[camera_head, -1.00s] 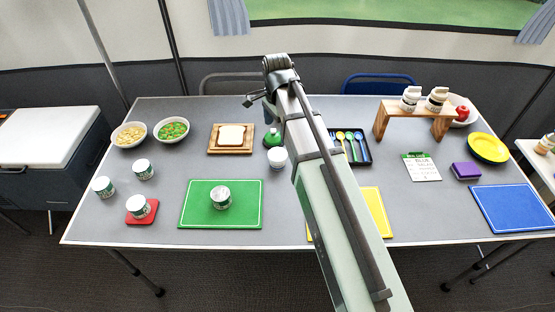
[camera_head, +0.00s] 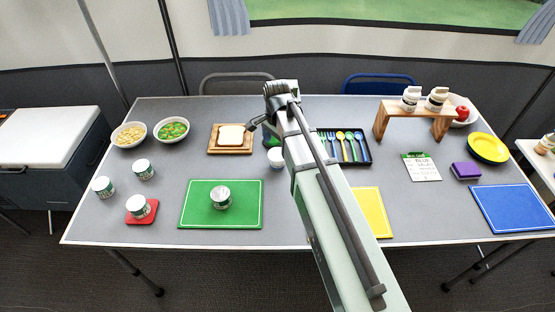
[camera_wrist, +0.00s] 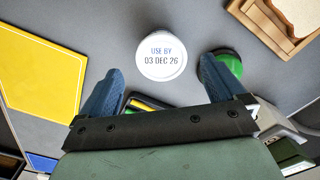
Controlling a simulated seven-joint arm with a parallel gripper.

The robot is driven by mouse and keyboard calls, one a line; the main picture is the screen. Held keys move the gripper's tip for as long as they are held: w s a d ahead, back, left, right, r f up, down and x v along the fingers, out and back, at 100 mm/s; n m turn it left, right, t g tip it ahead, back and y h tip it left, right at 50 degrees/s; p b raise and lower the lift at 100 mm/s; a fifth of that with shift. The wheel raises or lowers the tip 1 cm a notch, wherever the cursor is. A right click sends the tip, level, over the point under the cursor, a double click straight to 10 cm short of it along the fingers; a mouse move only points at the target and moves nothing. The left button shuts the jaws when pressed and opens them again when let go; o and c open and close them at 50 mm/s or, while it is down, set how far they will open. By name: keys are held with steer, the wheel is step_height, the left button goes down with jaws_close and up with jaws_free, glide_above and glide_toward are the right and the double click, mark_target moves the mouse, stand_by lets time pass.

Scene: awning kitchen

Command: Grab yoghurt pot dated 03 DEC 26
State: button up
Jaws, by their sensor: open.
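A white yoghurt pot (camera_wrist: 161,53) shows its lid from above in the wrist view, printed "USE BY 03 DEC 26". It appears to be the white pot (camera_head: 276,158) beside my arm in the head view. My gripper (camera_wrist: 160,69) is open above the table. Its two blue fingers are spread to either side of the pot's near edge, with nothing between them at the tips. In the head view my arm hides most of the gripper. Other pots stand at left (camera_head: 103,187), (camera_head: 143,170), on a red mat (camera_head: 131,219) and on a green mat (camera_head: 195,214); their dates are unreadable.
A green-based object (camera_wrist: 229,64) stands close by the right finger. A toast board (camera_head: 215,150) is behind left. A cutlery tray (camera_head: 369,158) and a yellow mat (camera_head: 373,208) lie right of the pot. A wooden stand (camera_head: 382,118) is farther right.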

mark_target(278, 154)
steer(key=shift+w+d+f, duration=0.1)
steer(key=shift+f, duration=1.35)
steer(key=shift+w+d+f, duration=0.1)
steer(key=shift+f, duration=1.3)
steer(key=c, duration=1)
